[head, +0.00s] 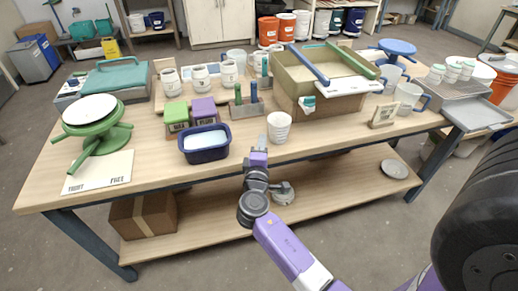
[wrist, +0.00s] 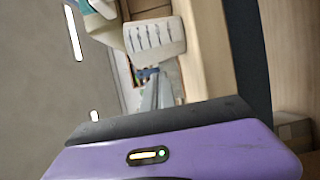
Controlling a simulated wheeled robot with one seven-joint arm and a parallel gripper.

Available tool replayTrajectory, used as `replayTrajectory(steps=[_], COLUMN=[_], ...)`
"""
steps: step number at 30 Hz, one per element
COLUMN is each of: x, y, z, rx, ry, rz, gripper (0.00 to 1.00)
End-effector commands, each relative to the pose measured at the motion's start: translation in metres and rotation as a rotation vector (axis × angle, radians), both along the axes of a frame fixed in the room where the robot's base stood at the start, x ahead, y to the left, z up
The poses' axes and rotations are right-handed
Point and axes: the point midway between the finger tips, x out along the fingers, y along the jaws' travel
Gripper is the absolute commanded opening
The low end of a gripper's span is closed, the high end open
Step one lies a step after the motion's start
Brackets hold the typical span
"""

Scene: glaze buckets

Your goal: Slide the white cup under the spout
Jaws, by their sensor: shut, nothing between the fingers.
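A white cup (head: 279,127) with faint markings stands upright on the table near its front edge, in front of the wooden box (head: 290,95). A small white and teal fitting (head: 306,104), which looks like the spout, sits low on the box's front, to the right of and behind the cup. My gripper (head: 262,142) is shut and empty at the table's front edge, just left of the cup; I cannot tell whether they touch. In the sideways wrist view the white cup (wrist: 155,37) shows dark slot-like marks, beyond my gripper's fingers (wrist: 158,94).
A small sign (head: 383,114) and a white pitcher (head: 408,97) stand to the right. Bare table lies right of the cup, before the box.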

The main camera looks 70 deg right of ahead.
Motion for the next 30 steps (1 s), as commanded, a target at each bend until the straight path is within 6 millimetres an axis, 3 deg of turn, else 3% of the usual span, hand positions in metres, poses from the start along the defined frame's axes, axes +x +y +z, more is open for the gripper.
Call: replayTrajectory(steps=[3,9,22,26,30], x=[0.005,0.012,0.012,-0.004,-0.034], y=[-0.019,-0.036,-0.039,-0.049,-0.067], z=[0.001,0.000,-0.001,-0.002,-0.002], rx=[0.000,0.000,0.001,0.002,0.002], ry=[-0.001,-0.001,-0.001,0.000,0.001], rz=[-0.003,0.000,0.001,-0.002,-0.003], gripper=[0.00,0.00,0.00,0.00,0.00])
